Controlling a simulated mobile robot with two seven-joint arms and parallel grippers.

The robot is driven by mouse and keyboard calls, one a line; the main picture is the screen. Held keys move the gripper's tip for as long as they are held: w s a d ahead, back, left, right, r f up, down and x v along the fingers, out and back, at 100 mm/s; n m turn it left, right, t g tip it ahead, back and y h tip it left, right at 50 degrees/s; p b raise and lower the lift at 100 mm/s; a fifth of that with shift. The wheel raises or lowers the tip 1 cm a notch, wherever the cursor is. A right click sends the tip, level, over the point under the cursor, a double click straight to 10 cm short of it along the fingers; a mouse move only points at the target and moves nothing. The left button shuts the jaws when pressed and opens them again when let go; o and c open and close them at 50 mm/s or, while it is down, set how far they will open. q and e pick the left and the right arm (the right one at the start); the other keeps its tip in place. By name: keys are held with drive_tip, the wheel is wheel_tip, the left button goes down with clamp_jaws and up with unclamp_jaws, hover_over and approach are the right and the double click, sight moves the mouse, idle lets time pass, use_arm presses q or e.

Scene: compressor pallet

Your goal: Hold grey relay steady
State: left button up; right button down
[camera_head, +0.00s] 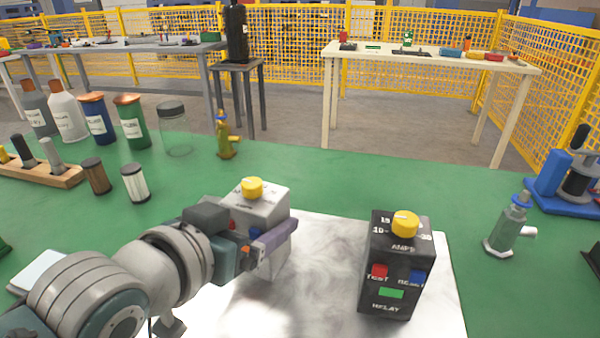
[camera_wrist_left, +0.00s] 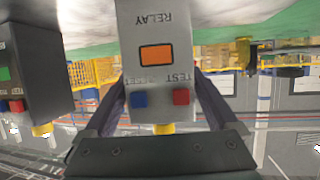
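The grey relay (camera_head: 262,207), a light box with a yellow knob on top, stands upright on the white sheet (camera_head: 330,290) in the head view. My left gripper (camera_head: 252,236) reaches it from the left and covers much of its lower front. In the left wrist view the relay (camera_wrist_left: 157,40) appears upside down, with an orange window and blue and red buttons. The left gripper's fingers (camera_wrist_left: 158,100) lie along both its sides, shut on it. Whether its base touches the sheet is hard to tell. My right gripper is in neither view.
A black relay (camera_head: 397,265) with a yellow knob stands to the right on the same sheet, with clear sheet between. Bottles, jars and a wooden rack (camera_head: 45,172) fill the back left.

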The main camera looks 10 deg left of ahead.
use_arm(q)
drive_tip(key=c, duration=1.4)
idle(2.3)
